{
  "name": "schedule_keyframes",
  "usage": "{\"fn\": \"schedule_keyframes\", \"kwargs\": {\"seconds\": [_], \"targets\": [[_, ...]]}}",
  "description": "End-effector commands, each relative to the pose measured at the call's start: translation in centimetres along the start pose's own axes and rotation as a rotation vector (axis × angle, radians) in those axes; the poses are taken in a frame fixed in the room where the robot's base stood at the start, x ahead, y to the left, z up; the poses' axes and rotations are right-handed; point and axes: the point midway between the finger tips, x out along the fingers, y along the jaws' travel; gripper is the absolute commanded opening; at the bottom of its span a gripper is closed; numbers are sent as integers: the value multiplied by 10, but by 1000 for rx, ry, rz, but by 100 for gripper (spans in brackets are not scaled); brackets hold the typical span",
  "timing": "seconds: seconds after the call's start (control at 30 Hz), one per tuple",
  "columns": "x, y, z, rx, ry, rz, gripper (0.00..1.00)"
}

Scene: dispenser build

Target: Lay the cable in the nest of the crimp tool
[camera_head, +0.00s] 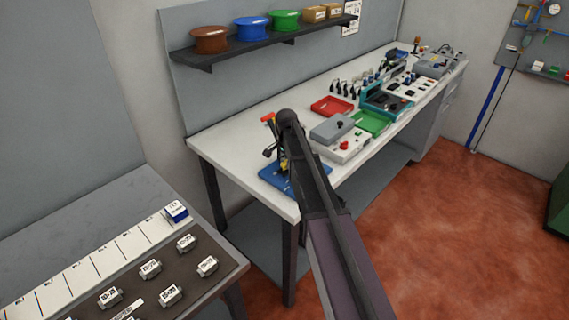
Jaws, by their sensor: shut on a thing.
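My arm reaches from the bottom of the view over the near end of the long white workbench. A blue base plate (272,173) lies on the bench's near corner. A red-ended lever (267,117) and dark and yellow parts stand above it, partly behind my arm. This looks like the crimp tool, but its nest is hidden. I cannot make out the cable.
On the white bench (228,140), a grey box with a red button (344,145), a red tray (332,106) and a green tray (373,122) stand right of my arm. A shelf (270,45) with spools hangs above. A grey table (90,212) with labelled blocks is at left.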

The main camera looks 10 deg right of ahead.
Motion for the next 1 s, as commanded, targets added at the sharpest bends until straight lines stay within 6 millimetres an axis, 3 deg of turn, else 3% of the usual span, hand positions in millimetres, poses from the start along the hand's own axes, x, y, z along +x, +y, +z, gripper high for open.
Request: {"fn": "schedule_keyframes", "kwargs": {"seconds": [1.0], "targets": [[11,0,-1,1,0,0,0]]}}
